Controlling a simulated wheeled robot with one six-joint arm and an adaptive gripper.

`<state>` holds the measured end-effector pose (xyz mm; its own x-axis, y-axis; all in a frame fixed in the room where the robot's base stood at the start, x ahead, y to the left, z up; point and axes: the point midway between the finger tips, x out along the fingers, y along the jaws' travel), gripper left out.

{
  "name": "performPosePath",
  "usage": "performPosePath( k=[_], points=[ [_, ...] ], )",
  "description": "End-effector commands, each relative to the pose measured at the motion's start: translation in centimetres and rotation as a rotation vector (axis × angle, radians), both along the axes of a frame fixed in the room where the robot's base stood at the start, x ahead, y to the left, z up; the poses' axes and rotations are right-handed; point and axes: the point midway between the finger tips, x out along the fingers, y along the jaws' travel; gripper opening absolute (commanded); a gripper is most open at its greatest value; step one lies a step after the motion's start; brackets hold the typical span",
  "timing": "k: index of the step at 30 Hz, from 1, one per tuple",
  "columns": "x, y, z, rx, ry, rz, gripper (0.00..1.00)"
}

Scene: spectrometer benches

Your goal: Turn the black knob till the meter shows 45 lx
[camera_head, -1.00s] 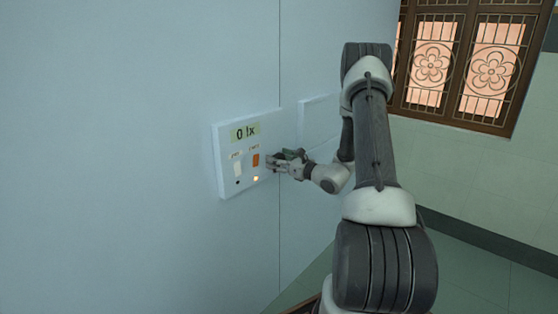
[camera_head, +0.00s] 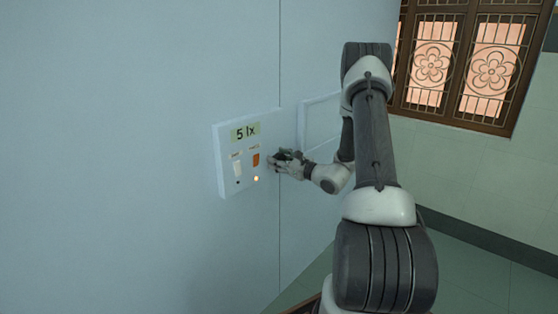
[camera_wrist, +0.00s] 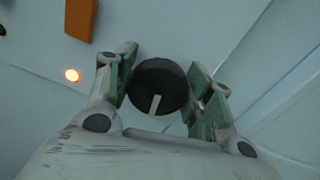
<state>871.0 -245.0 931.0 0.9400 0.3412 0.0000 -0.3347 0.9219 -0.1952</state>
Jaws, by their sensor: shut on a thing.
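A white wall panel (camera_head: 222,165) carries a meter display (camera_head: 245,132) that reads 5 lx. The black knob (camera_wrist: 158,86) shows in the wrist view as a round dark cap with a pale pointer line, which points down and slightly left there. My gripper (camera_wrist: 163,88) is shut on the knob, with one green-padded finger on each side of it. In the head view my gripper (camera_head: 272,166) is at the panel's right side and hides the knob.
The panel also has a white switch (camera_head: 237,168) and an orange switch (camera_head: 256,160). A lit orange lamp (camera_head: 256,179) is below the orange switch, and it glows in the wrist view (camera_wrist: 72,75). A blank pale panel (camera_head: 318,122) is on the wall to the right.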

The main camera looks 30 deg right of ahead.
Motion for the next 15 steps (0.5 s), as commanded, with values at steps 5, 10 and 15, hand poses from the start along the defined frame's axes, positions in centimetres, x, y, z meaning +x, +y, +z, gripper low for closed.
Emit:
performPosePath(
  k=[5, 10, 15],
  points=[
    [-0.05, 0.09, -0.04, -0.147, -0.053, 0.0, 0.28],
    [-0.1, 0.17, -0.09, -0.299, -0.109, 0.0, 0.28],
    [-0.13, 0.26, -0.16, -0.451, -0.164, 0.0, 0.28]
  ],
)
